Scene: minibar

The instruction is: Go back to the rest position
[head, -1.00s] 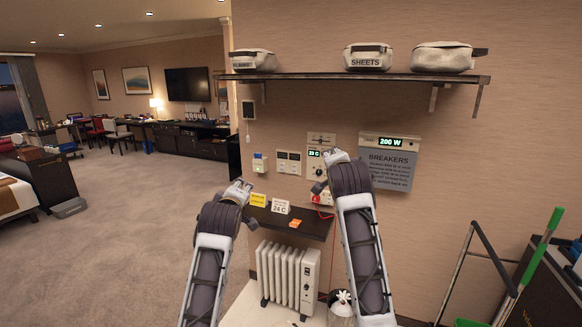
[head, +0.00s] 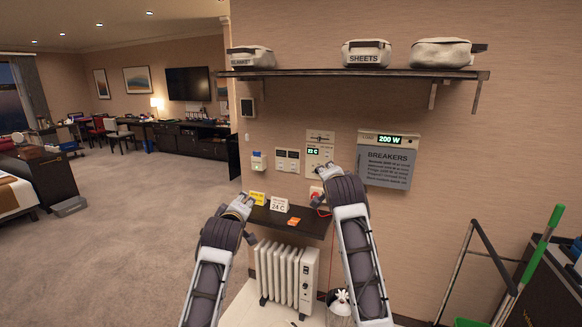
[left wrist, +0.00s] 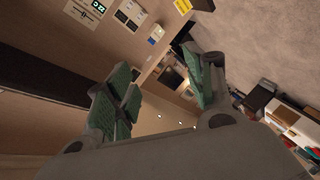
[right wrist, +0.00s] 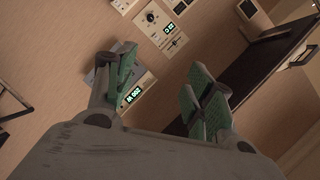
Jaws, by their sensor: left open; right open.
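My left gripper (head: 243,205) is in front of the left end of the small dark wall shelf in the head view. In the left wrist view its green-padded fingers (left wrist: 165,95) are spread apart with nothing between them. My right gripper (head: 325,178) is in front of the wall controls, to the right of that shelf's middle. In the right wrist view its fingers (right wrist: 160,95) are spread apart and empty. The head view hides much of both fingertips behind the wrists.
A small dark shelf (head: 315,227) holds a yellow card (head: 257,198), a white 24 C card (head: 279,205) and an orange item (head: 294,221). Below stands a white radiator (head: 285,272). A breaker panel (head: 388,160) is at right. A long shelf (head: 350,74) with cloth bags hangs above. Open carpet lies left.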

